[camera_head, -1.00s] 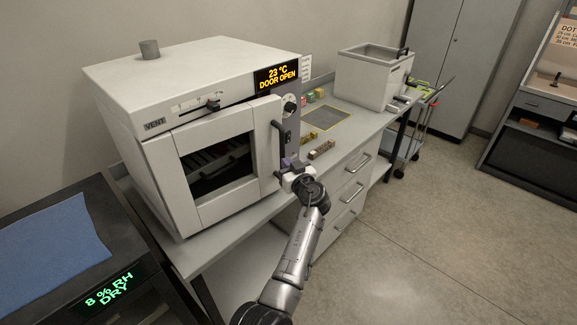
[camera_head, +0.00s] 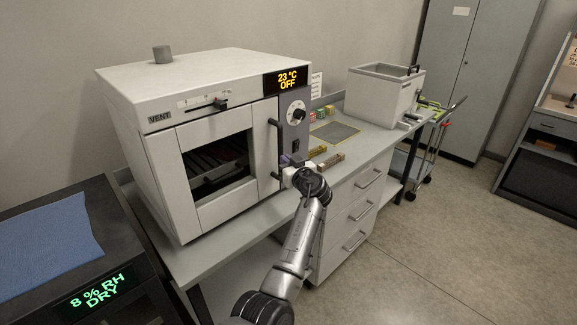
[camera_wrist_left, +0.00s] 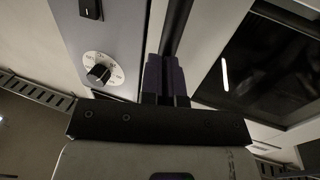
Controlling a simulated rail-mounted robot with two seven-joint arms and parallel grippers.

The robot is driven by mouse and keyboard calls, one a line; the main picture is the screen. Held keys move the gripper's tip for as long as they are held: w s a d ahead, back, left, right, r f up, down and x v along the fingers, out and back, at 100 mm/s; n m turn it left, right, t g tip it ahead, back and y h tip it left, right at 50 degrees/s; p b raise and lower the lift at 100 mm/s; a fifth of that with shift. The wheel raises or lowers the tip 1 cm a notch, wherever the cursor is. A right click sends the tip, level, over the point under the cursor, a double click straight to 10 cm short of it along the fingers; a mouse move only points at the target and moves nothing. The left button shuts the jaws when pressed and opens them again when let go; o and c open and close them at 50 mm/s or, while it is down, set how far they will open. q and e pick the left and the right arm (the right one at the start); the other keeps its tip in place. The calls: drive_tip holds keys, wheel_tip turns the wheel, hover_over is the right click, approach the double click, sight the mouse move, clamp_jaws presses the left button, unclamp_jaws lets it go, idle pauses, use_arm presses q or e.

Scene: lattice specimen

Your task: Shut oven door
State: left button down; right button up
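The white oven (camera_head: 205,90) stands on the bench, and its display reads 23 °C OFF. Its windowed door (camera_head: 240,205) sits flush with the front frame and looks shut. The dark vertical door handle (camera_head: 276,145) is at the door's right edge; it also shows in the left wrist view (camera_wrist_left: 176,25). My left gripper (camera_head: 285,161) is at the lower part of the handle. In the left wrist view its purple fingers (camera_wrist_left: 165,78) are close together at the handle; whether the bar lies between them is hidden. My right gripper is out of view.
Small sample blocks (camera_head: 331,160) lie on the bench right of the oven, close to my left gripper. A white bath (camera_head: 378,95) stands farther right. A dark cabinet (camera_head: 130,275) is at lower left. The floor (camera_head: 440,260) at right is clear.

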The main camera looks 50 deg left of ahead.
use_arm(q)
drive_tip(key=shift+s+a+f, duration=0.15)
drive_tip(key=shift+a+f, duration=0.1)
drive_tip(key=shift+f, duration=0.05)
drive_tip(key=w+v, duration=0.1)
drive_tip(key=v, duration=1.3)
drive_tip(key=shift+d+r, duration=0.35)
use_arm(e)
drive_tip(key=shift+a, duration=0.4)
